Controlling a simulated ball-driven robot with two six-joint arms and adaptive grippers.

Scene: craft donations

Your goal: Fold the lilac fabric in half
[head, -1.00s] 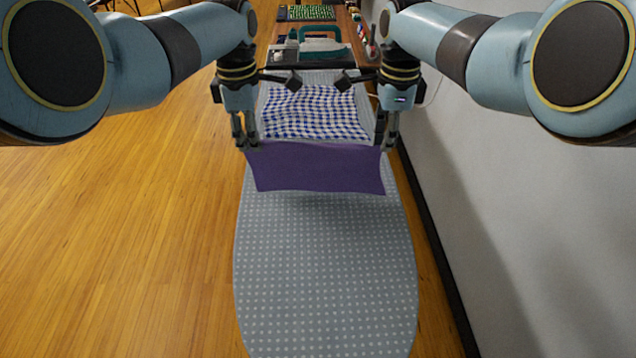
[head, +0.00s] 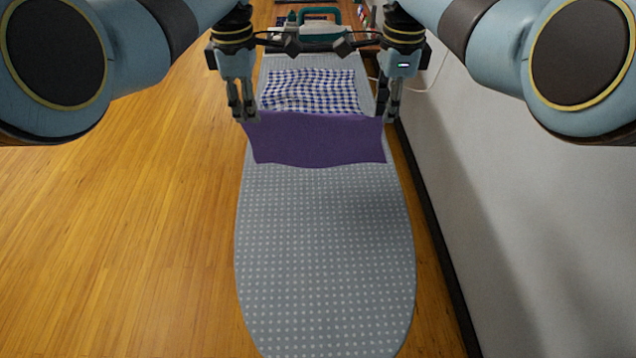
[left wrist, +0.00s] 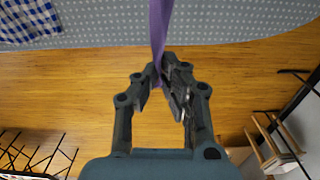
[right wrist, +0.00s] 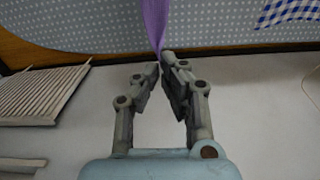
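The lilac fabric (head: 315,140) hangs as a purple sheet between my two grippers, above the dotted ironing board. Its upper edge is held at both corners. Its lower edge hangs over the board; I cannot tell whether it touches. My left gripper (head: 246,117) is shut on the left corner, and the fabric (left wrist: 160,30) shows edge-on between its fingertips in the left wrist view. My right gripper (head: 388,117) is shut on the right corner, with the fabric (right wrist: 156,22) pinched at its fingertips in the right wrist view.
The grey dotted ironing board (head: 325,260) is bare toward me. A blue-and-white checked cloth (head: 312,90) lies on it beyond the lilac fabric. A teal-handled iron (head: 318,32) stands at the far end. A white wall (head: 520,220) runs along the right; wooden floor (head: 120,240) is at the left.

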